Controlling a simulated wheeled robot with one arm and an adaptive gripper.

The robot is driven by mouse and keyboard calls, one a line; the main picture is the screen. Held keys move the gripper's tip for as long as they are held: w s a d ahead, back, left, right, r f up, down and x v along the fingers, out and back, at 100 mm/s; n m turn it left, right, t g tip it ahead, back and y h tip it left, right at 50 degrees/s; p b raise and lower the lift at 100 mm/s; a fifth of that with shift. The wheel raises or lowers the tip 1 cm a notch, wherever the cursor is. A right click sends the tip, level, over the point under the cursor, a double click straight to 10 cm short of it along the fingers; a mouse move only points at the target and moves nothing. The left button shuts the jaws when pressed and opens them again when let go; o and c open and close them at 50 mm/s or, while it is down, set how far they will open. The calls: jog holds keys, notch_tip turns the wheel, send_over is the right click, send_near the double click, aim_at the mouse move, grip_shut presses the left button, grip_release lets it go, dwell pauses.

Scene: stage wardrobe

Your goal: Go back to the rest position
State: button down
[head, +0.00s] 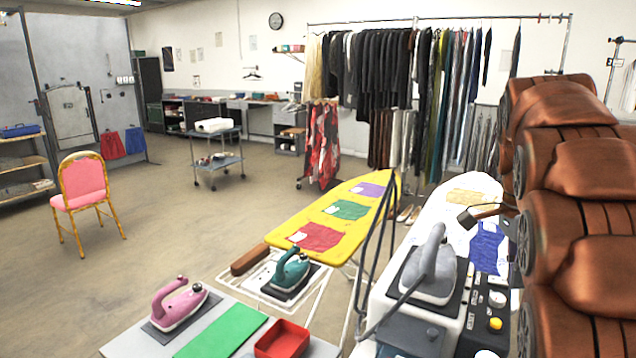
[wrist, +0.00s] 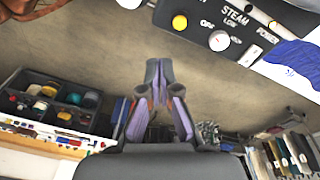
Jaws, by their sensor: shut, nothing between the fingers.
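My gripper (wrist: 159,72) shows in the wrist view, its two grey fingers with purplish inner sides meeting at the tips. It is shut and empty. Its tips point towards the steam station's control panel (wrist: 215,25), and bare floor shows around them. In the head view my copper-brown arm fills the right edge, folded in stacked links. I cannot make out my gripper clearly in that view.
A grey iron (head: 432,268) stands on the steam station beside my arm. A yellow ironing board (head: 300,215), a teal iron (head: 290,270), a pink iron (head: 178,302) and a red tray (head: 282,340) lie left of it. Open floor stretches towards the pink chair (head: 84,180).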

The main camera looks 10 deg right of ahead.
jog(key=s+a+f+n, duration=0.8)
jog(key=s+a+n, duration=0.2)
jog(key=s+a, duration=0.1)
jog(key=s+a+f+n+y, duration=0.1)
jog(key=s+a+f+n, duration=0.8)
jog(key=s+a+n, duration=0.1)
jog(key=shift+s+a+g, duration=0.4)
jog(key=shift+s+a, duration=0.15)
jog(key=shift+s, duration=0.55)
